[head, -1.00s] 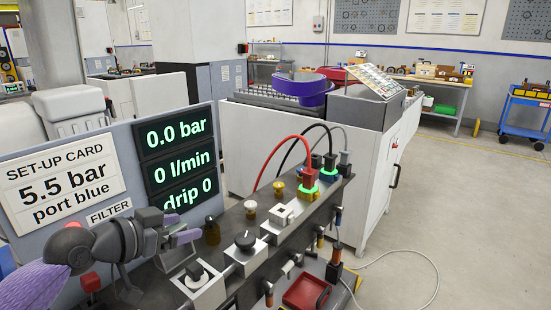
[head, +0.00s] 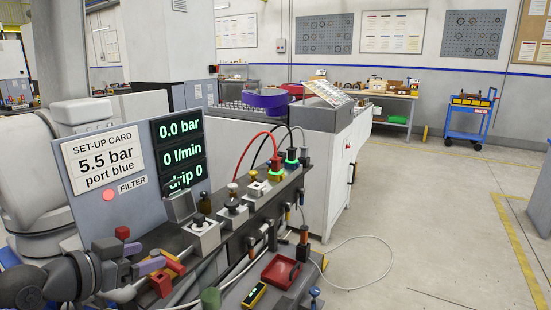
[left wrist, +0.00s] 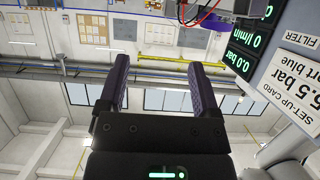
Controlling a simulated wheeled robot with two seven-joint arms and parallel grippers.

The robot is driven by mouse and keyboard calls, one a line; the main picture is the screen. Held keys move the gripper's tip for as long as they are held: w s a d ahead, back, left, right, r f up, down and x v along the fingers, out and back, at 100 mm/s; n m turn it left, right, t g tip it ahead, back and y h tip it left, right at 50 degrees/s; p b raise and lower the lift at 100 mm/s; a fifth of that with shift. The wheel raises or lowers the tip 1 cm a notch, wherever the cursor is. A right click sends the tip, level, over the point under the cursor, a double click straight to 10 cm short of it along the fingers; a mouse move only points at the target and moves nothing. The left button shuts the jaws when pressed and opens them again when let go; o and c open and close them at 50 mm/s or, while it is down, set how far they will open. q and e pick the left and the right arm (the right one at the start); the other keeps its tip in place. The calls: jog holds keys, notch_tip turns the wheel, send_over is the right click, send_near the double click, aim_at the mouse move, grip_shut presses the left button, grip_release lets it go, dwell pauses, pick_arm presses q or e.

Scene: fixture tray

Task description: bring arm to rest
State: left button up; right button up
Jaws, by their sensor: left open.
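My left gripper (head: 158,257) is in the lower left of the head view, beside the front of the valve panel. Its two purple fingers are apart with nothing between them. In the left wrist view the open fingers (left wrist: 158,75) point away from the camera, with only wall and ceiling beyond. My right gripper is not in view. The dark valve panel (head: 228,240) carries knobs and hose fittings. Behind it the display (head: 180,155) reads 0.0 bar, 0 l/min and drip 0. The set-up card (head: 103,160) reads 5.5 bar, port blue.
A red tray (head: 281,271) and a yellow handheld device (head: 254,295) are at the panel's foot. A white cabinet (head: 325,190) stands behind, with a purple bin (head: 265,102) on top. A blue cart (head: 467,117) is at the far right. Floor to the right is mostly clear.

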pick_arm(q)
jog(key=w+d+f+n+t, duration=0.2)
jog(key=w+d+f+n, duration=0.4)
jog(key=f+n, duration=0.2)
jog(key=w+a+r+m+t+y, duration=0.2)
jog(key=a+r+m+t+y, duration=0.15)
jog(key=a+y, duration=0.5)
jog(key=s+f+m+g, duration=0.1)
jog(key=s+f+g, duration=0.2)
jog(key=s+f, duration=0.75)
jog(key=s+f+g, duration=0.3)
jog(key=f+g, duration=0.1)
jog(key=f, duration=1.3)
jog(key=s+d+f+g, duration=0.1)
jog(key=s+f+g, duration=0.2)
jog(key=s+f, duration=0.6)
jog(key=s+d+f+g, duration=0.1)
jog(key=s+f+g, duration=0.3)
jog(key=s, duration=0.9)
jog(key=s+d+f+g, duration=0.1)
jog(key=s+f+g, duration=0.1)
jog(key=s, duration=0.9)
jog(key=s+f+g, duration=0.2)
jog(key=s, duration=0.9)
jog(key=shift+d+f+h, duration=0.2)
jog(key=shift+d+h, duration=0.15)
jog(key=shift+d, duration=0.05)
